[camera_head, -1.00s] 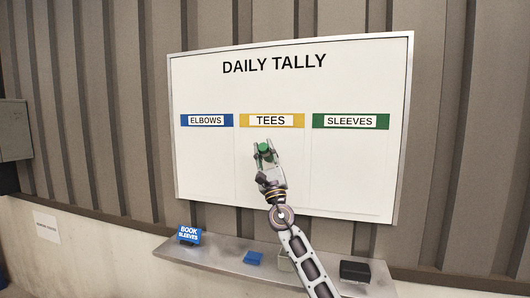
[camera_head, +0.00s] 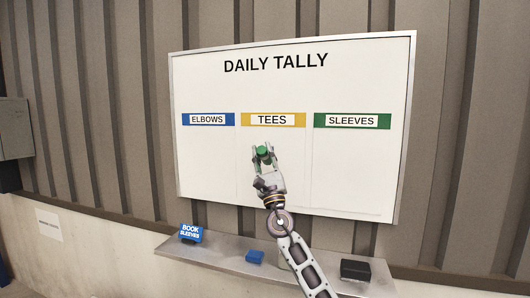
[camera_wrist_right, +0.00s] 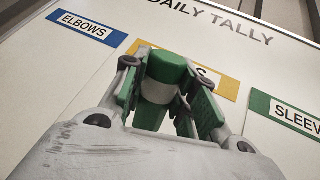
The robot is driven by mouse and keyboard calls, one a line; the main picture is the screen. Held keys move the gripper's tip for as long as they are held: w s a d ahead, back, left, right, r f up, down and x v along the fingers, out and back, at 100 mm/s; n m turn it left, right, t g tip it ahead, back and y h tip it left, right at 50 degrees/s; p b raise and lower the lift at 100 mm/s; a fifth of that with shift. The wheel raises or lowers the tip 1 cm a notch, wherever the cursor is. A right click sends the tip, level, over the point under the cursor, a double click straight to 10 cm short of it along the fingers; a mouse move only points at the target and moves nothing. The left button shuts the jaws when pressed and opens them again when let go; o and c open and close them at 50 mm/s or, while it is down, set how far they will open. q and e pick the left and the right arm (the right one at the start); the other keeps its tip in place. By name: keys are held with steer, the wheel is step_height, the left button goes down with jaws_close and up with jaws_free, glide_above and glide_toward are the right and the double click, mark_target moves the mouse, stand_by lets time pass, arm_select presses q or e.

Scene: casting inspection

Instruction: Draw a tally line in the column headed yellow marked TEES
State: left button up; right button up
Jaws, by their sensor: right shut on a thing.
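The white tally board (camera_head: 350,80) reads DAILY TALLY and has three columns. The yellow TEES header (camera_head: 273,119) is in the middle, and it also shows in the wrist view (camera_wrist_right: 226,88), partly hidden. My right gripper (camera_head: 264,153) is in front of the TEES column, below the header. It is shut on a green and white marker (camera_wrist_right: 160,85), which also shows in the head view (camera_head: 263,152). Its tip is hidden, so I cannot tell whether it touches the board. No line shows in the TEES column. My left gripper is not in view.
The blue ELBOWS header (camera_head: 208,119) is left and the green SLEEVES header (camera_head: 352,121) right.

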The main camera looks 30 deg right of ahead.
mark_target(260, 155)
steer(key=shift+s+a+p, duration=0.9)
steer(key=shift+s+a, duration=0.25)
steer(key=shift+a, duration=0.15)
steer(key=shift+s+a, duration=0.1)
steer(key=shift+s+a+p, duration=0.65)
steer(key=shift+s+a, duration=0.35)
steer(key=shift+a, duration=0.15)
